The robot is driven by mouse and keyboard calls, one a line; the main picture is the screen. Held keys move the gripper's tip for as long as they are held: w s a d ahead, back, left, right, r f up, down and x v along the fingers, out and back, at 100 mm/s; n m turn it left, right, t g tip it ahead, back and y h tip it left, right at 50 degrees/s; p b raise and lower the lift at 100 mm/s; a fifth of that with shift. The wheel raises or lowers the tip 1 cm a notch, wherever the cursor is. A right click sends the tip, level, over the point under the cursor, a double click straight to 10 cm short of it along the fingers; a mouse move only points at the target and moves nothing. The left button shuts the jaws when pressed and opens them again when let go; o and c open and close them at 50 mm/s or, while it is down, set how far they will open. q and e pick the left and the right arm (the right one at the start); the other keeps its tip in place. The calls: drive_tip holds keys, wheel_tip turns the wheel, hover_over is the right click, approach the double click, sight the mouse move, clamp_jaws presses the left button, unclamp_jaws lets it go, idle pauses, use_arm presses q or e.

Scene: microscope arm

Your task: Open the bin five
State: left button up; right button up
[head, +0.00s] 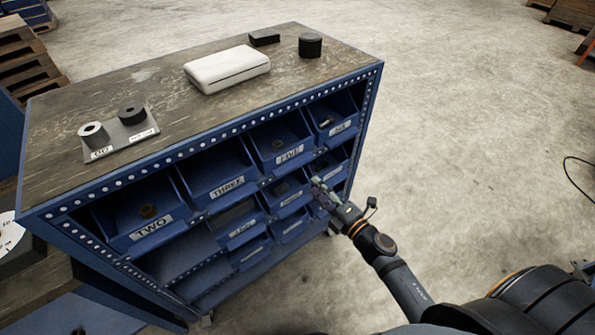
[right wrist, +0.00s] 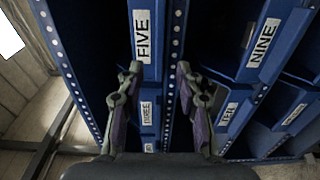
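The blue bin labelled FIVE (head: 290,155) sits in the top row of the blue cabinet, between THREE and a bin at the right end. A small dark item lies inside it. In the right wrist view its label FIVE (right wrist: 143,38) is at upper centre. My right gripper (head: 318,185) is in front of the cabinet, below and right of bin five's label. In the right wrist view the gripper (right wrist: 158,72) has its fingers apart with nothing held between them. The left fingertip overlaps the lower part of bin five's front; contact cannot be told. My left gripper is not in view.
Smaller bins sit below. A white case (head: 227,70) and black items stand on the cabinet top.

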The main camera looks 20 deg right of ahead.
sight(297, 168)
drive_tip(key=p+x, duration=0.2)
drive_tip(key=x, duration=0.8)
clamp_jaws()
